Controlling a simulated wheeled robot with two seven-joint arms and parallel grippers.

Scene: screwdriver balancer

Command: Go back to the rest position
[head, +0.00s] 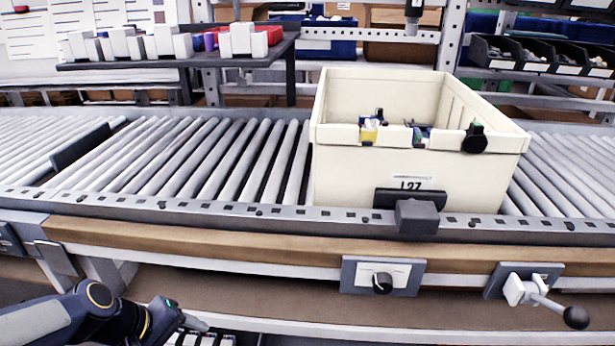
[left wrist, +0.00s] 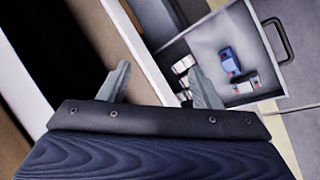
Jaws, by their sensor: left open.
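My left arm comes in at the lower left of the head view, below the conveyor's wooden front edge. Its gripper (head: 192,322) is low there and only partly in view. In the left wrist view the two grey fingers of my left gripper (left wrist: 160,82) stand wide apart with nothing between them. My right gripper is in neither view. The dark tip of a hanging tool (head: 413,16) shows at the top of the head view, above the cream crate and far from my left gripper.
A cream crate (head: 345,178) stands on the roller conveyor (head: 235,160), with small parts at its rim. A lever with a black knob (head: 574,317) sticks out at lower right. A grey drawer (left wrist: 207,42) with blue and white parts lies beyond my left fingers.

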